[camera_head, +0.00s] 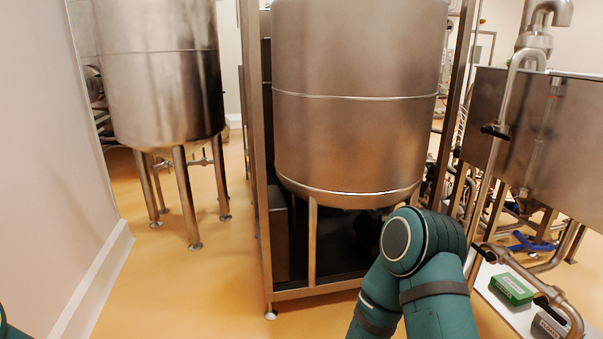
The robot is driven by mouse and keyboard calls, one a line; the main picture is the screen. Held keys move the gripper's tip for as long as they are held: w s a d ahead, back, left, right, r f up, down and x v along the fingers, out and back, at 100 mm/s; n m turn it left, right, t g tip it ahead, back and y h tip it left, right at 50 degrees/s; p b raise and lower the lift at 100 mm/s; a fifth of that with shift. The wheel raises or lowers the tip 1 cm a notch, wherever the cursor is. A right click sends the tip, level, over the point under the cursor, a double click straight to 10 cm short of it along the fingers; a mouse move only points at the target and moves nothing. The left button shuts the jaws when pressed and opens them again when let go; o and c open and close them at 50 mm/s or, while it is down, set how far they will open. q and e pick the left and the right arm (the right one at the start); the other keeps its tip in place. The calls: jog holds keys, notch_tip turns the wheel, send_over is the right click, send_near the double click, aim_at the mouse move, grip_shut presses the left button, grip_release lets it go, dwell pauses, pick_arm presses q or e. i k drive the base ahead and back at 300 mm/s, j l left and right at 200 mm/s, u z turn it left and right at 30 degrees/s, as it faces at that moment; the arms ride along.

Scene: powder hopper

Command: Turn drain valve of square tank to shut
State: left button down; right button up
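The square tank (560,135), a boxy steel vessel, stands at the right and is cut off by the picture's edge. A pipe with a black valve handle (495,131) runs down its near left side. Lower down are another dark valve handle (484,251) and a blue object (530,242) below the tank. I cannot tell which of these is the drain valve, or whether it is open. My green arm rises from the bottom, right of centre, its bent joint covering part of the frame behind. Neither gripper can be made out.
A large round steel tank (358,130) in a metal frame (258,170) fills the middle. Another tank on legs (160,85) stands at left, beside a white wall (50,150). A green box (511,289) lies at lower right near piping. Orange floor (190,280) is clear at lower left.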

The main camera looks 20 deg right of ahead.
aim_at(539, 300)
jog(key=i+z, duration=0.3)
jog(key=i, duration=0.4)
jog(key=i+j+z, duration=0.15)
jog(key=i+z, duration=0.2)
jog(key=i, duration=0.3)
jog(key=i+l+z, duration=0.1)
jog(key=i+z, duration=0.15)
jog(key=z, duration=0.25)
jog(key=i+z, duration=0.25)
jog(key=z, duration=0.2)
jog(key=i+j+z, duration=0.15)
jog(key=z, duration=0.35)
jog(key=i+l+z, duration=0.15)
jog(key=z, duration=0.3)
jog(key=i+z, duration=0.45)
jog(key=i+j+z, duration=0.1)
jog(key=i+z, duration=0.15)
jog(key=z, duration=0.25)
jog(key=i+l, duration=0.15)
jog(key=i, duration=0.25)
jog(key=i+l+u, duration=0.15)
jog(key=i, duration=0.25)
jog(key=u, duration=0.15)
